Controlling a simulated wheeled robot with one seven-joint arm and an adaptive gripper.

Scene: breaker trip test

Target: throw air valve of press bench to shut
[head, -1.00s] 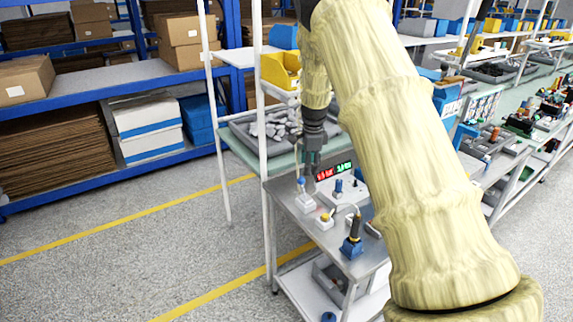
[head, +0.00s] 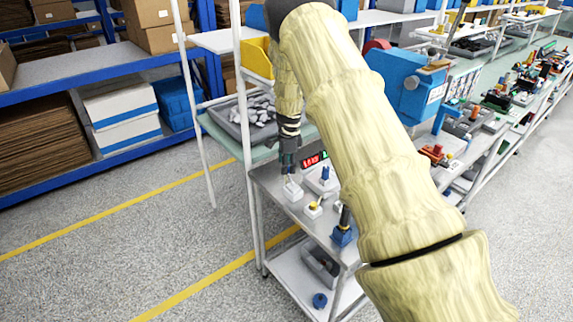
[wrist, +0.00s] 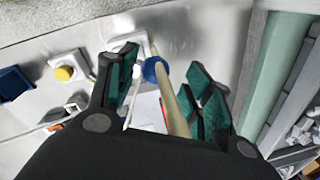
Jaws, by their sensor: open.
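A small white box (head: 292,191) stands on the grey metal bench near its left edge, with a pale rod above it. In the wrist view a pale rod (wrist: 176,103) with a round blue part (wrist: 154,69) shows between my fingers, over a white base. I take this to be the air valve's lever; no label is readable. My gripper (head: 288,166) is above the white box, pointing down. Its fingers (wrist: 163,88) are open on either side of the rod. I cannot tell whether either finger touches it.
A blue-knobbed unit (head: 325,178), a yellow-button box (head: 313,208) and a blue block with a black handle (head: 343,234) stand nearby. A red display (head: 314,159) is behind. A white post (head: 246,150) rises by the bench. A grey tray (head: 250,113) of parts lies beyond.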

